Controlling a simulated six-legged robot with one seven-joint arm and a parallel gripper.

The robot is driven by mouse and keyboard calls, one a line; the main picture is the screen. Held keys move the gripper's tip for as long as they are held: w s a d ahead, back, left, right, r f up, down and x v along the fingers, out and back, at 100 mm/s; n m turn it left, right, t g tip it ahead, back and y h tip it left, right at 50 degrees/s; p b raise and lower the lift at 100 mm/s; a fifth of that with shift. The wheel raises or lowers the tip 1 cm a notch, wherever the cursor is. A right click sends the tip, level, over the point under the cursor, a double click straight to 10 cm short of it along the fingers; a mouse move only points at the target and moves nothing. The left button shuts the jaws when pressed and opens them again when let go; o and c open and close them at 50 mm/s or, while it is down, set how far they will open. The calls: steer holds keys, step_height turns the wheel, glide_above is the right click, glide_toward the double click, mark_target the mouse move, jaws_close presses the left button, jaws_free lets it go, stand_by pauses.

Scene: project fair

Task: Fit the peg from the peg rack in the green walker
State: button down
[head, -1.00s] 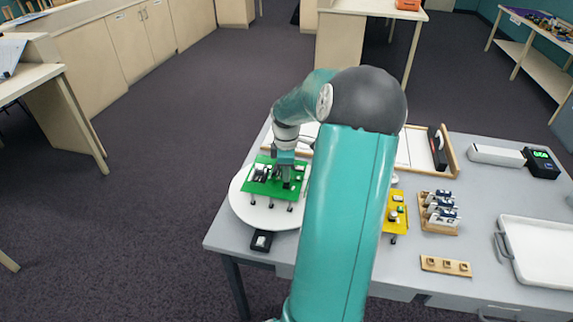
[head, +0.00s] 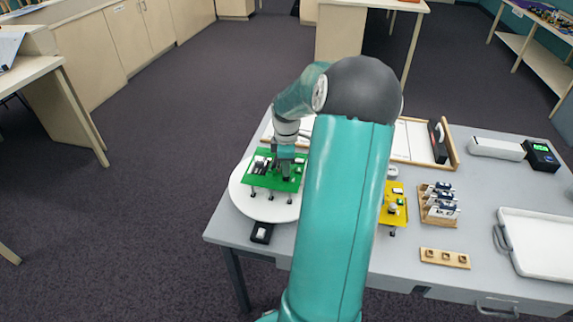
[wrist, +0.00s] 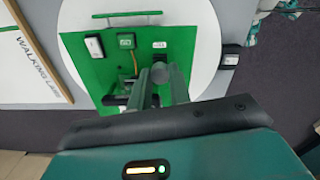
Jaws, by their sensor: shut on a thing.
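The green walker (head: 262,181), a flat green board on several thin legs, stands on a round white turntable (head: 245,207). It fills the upper middle of the wrist view (wrist: 120,75). My gripper (head: 286,176) is pointed down over the right part of the board. A small wooden block with a few square holes (head: 445,263), which may be the peg rack, lies at the table's front right.
A yellow walker (head: 393,203) stands right of my arm. A wooden rack (head: 433,219) holds several grey-blue parts. A white tray (head: 540,265) lies far right. A small black box (head: 262,232) sits before the turntable. A wood-framed board (head: 405,150) lies behind.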

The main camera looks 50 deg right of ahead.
steer(key=shift+f, duration=0.85)
stand_by(1.6)
steer(key=c, duration=1.2)
jaws_free()
steer(key=shift+r, duration=0.1)
steer(key=shift+r, duration=3.65)
